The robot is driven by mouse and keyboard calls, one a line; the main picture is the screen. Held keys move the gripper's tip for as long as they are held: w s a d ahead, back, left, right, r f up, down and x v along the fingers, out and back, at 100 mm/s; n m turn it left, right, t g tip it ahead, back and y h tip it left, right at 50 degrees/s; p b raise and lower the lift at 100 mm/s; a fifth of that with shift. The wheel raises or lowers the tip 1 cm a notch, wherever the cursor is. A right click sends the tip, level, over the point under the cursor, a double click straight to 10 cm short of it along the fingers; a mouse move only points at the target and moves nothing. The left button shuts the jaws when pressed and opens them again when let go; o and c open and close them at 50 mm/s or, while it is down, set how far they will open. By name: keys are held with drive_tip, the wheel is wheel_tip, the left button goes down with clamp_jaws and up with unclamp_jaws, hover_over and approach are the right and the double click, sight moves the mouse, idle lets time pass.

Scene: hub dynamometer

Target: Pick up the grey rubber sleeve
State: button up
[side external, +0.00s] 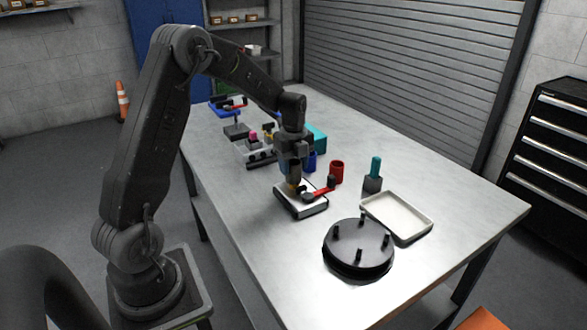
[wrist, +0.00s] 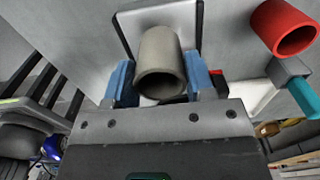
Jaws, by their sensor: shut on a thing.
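The grey rubber sleeve (wrist: 160,65) is a hollow grey-beige tube, with its open end facing the camera in the wrist view. My gripper (wrist: 163,85) is shut on it, with one blue finger on each side. In the side external view my gripper (side external: 293,184) points down over a white-topped pad (side external: 296,205) with dark edges. The sleeve is mostly hidden by the fingers there. I cannot tell whether the sleeve touches the pad.
A red-and-black lever piece (side external: 322,192) is close beside my gripper. A blue sleeve (side external: 310,161) and a red sleeve (side external: 337,172) stand behind. A teal-topped block (side external: 373,183), a white tray (side external: 424,229) and a black pegged disc (side external: 347,248) are to the right.

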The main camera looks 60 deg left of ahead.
drive_tip(key=shift+r, duration=3.1)
